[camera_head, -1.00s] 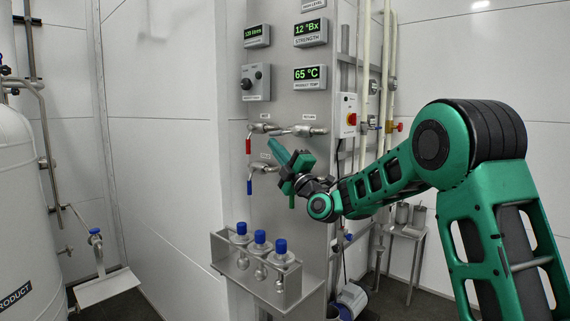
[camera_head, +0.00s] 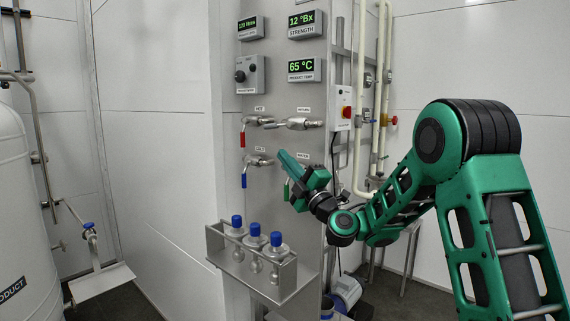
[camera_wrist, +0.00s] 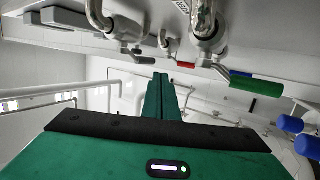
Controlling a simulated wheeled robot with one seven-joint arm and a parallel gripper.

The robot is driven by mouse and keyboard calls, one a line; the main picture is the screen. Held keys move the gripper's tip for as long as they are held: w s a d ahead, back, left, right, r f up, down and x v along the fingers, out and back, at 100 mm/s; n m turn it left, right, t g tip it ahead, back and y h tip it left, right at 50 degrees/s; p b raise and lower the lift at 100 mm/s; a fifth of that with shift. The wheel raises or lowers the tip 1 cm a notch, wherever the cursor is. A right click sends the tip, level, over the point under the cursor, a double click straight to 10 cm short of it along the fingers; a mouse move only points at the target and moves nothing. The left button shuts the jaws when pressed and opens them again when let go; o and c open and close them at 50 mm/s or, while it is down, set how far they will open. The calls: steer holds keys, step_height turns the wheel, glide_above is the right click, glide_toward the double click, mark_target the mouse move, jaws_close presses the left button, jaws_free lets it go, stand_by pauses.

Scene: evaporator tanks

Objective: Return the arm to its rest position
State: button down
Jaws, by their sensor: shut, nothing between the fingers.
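My green arm reaches in from the right in the head view. My gripper (camera_head: 281,153) is in front of the grey panel (camera_head: 278,95), below the two upper valves. Its fingers point up and to the left and look closed together, with nothing between them. In the wrist view the fingers (camera_wrist: 160,78) also lie side by side and empty. The green valve handle (camera_head: 287,190) is partly hidden behind my gripper. In the wrist view the green handle (camera_wrist: 256,85) is to the right of the fingers, apart from them.
A red handle (camera_head: 242,140) and a blue handle (camera_head: 244,181) hang left of my gripper. A metal rack (camera_head: 262,284) with blue-capped bottles (camera_head: 254,238) stands below. Pipes (camera_head: 367,100) run behind my arm. A white tank (camera_head: 22,200) is far left.

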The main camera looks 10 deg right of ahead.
stand_by(0.3)
steer(key=s+f+g, duration=0.6)
steer(key=f+g, duration=0.2)
steer(key=s+d+f+m+g+h, duration=0.5)
steer(key=s+d+f+m+h, duration=0.3)
steer(key=s+d+f+m, duration=0.6)
steer(key=s+d+f+m+g+h, duration=0.1)
steer(key=s+d+m+g, duration=0.2)
steer(key=s, duration=0.7)
steer(key=s+d+f+m+g, duration=0.2)
steer(key=s+d+m, duration=0.4)
steer(key=s, duration=0.4)
steer(key=s+d+f+m+g+h, duration=0.1)
steer(key=s+d+f+m+g, duration=0.1)
steer(key=s, duration=0.8)
steer(key=d+m+g, duration=0.1)
steer(key=d+m, duration=0.1)
steer(key=m, duration=0.1)
steer(key=shift+d+f+m+g+h, duration=0.25)
steer(key=shift+m+g+h, duration=0.05)
